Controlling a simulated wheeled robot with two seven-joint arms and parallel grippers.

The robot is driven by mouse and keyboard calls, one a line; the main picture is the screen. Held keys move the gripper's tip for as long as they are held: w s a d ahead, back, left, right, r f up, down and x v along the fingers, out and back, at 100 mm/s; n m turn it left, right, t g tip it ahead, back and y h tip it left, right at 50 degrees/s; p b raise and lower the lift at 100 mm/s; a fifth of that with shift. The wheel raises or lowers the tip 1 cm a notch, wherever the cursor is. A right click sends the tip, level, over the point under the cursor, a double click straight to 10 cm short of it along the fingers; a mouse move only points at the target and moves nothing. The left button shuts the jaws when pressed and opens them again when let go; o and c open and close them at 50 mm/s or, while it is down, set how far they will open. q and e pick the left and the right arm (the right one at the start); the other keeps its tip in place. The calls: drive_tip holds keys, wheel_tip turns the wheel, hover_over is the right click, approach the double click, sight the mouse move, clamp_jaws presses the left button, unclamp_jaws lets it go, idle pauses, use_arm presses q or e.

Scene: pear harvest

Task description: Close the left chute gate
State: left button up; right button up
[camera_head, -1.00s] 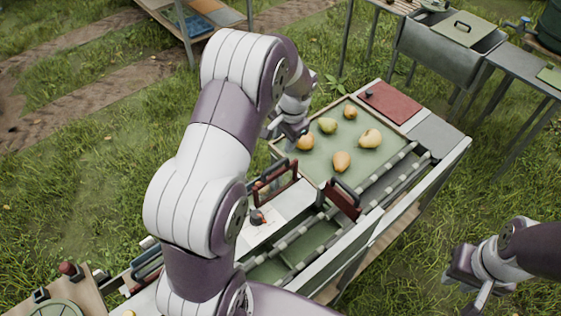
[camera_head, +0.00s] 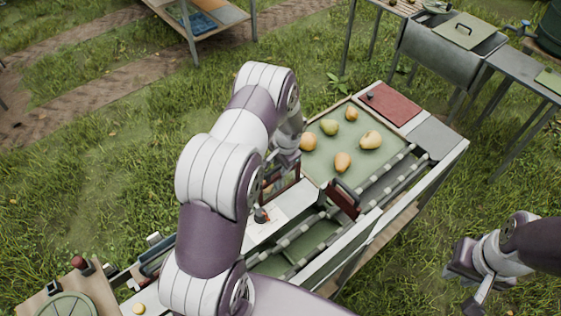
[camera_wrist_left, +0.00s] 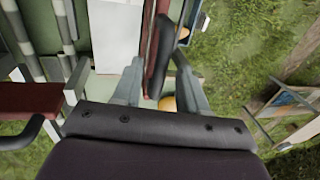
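The left chute gate (camera_head: 281,187) is a dark red panel with a black bar handle, at the upper left end of the chutes in the head view. My arm partly hides it. My left gripper (camera_head: 287,158) is at the gate's top. In the left wrist view its open fingers (camera_wrist_left: 158,88) stand on either side of the black handle (camera_wrist_left: 161,55), with gaps visible; I cannot tell whether they touch it. A second red gate (camera_head: 343,200) with a similar handle stands to its right. My right gripper (camera_head: 468,284) is open and empty, at the lower right over grass.
Several pears (camera_head: 342,161) lie on the green sorting tray (camera_head: 318,172) beyond the gates. A metal bin (camera_head: 440,52) stands behind. Grass right of the stand is clear.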

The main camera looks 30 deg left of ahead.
sight(280, 183)
use_arm(q)
drive_tip(key=shift+w, duration=0.1)
clamp_jaws()
wheel_tip(280, 183, down, 10)
drive_tip(key=b, duration=0.9)
drive_tip(key=shift+f, duration=0.2)
drive_tip(key=shift+s+r, duration=0.2)
drive_tip(key=shift+o, duration=0.2)
unclamp_jaws()
drive_tip(key=shift+w, duration=0.1)
